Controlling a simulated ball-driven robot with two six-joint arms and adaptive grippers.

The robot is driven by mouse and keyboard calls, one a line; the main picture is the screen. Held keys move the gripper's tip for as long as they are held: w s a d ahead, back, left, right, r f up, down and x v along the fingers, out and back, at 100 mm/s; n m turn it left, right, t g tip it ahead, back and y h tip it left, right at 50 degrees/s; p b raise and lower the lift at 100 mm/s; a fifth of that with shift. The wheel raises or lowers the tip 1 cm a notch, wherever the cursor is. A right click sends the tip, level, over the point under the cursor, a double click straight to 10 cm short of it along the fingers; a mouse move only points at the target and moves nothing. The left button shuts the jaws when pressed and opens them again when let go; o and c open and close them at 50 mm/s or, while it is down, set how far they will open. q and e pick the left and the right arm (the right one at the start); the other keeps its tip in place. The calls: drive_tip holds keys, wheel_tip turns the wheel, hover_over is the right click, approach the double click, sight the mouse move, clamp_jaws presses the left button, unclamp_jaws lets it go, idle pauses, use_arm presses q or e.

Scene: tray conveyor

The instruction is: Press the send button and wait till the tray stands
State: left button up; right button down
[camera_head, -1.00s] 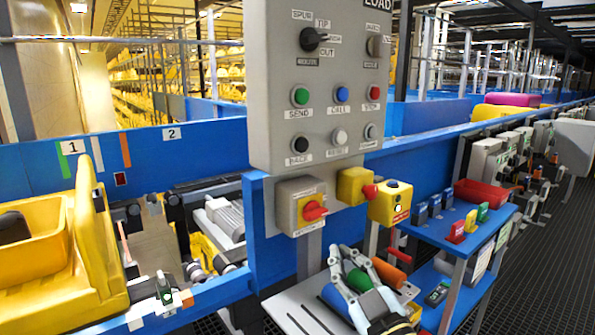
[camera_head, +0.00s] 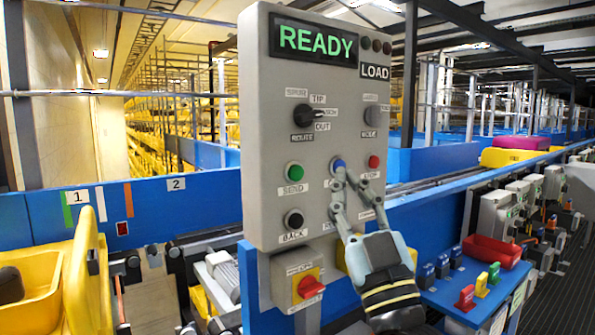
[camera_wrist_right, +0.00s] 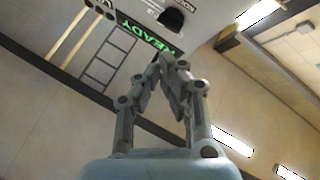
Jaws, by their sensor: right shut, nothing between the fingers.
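The green SEND button (camera_head: 294,171) is on the left of the grey control panel (camera_head: 262,90). The panel's display (camera_head: 316,42) reads READY in green; it also shows in the right wrist view (camera_wrist_right: 150,38). My right gripper (camera_head: 345,174) is shut and empty in front of the panel, to the right of SEND, its fingertips over the area just below the blue button (camera_head: 337,164). I cannot tell if it touches the panel. It also shows shut in the right wrist view (camera_wrist_right: 172,62). A yellow tray (camera_head: 86,285) is at the lower left. My left gripper is not in view.
A black BACK button (camera_head: 294,219) is below SEND, and a red button (camera_head: 374,162) is to the right. A red switch (camera_head: 310,287) sits under the panel. A blue shelf (camera_head: 440,297) with small coloured blocks and a red bin (camera_head: 497,250) is at the right.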

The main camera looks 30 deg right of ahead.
sight(296, 173)
drive_tip(key=shift+w, duration=0.15)
drive_tip(key=shift+w+a+b, duration=0.2)
drive_tip(key=shift+w+b, duration=0.55)
drive_tip(key=shift+w, duration=1.4)
drive_tip(key=shift+w+a+b, duration=0.15)
drive_tip(key=shift+w+b, duration=0.6)
drive_tip(key=shift+w, duration=1.35)
drive_tip(key=shift+w, duration=0.15)
drive_tip(key=shift+w, duration=0.3)
drive_tip(key=shift+w, duration=0.5)
drive_tip(key=shift+s, duration=0.1)
drive_tip(key=shift+s+p, duration=0.65)
drive_tip(key=shift+s, duration=0.2)
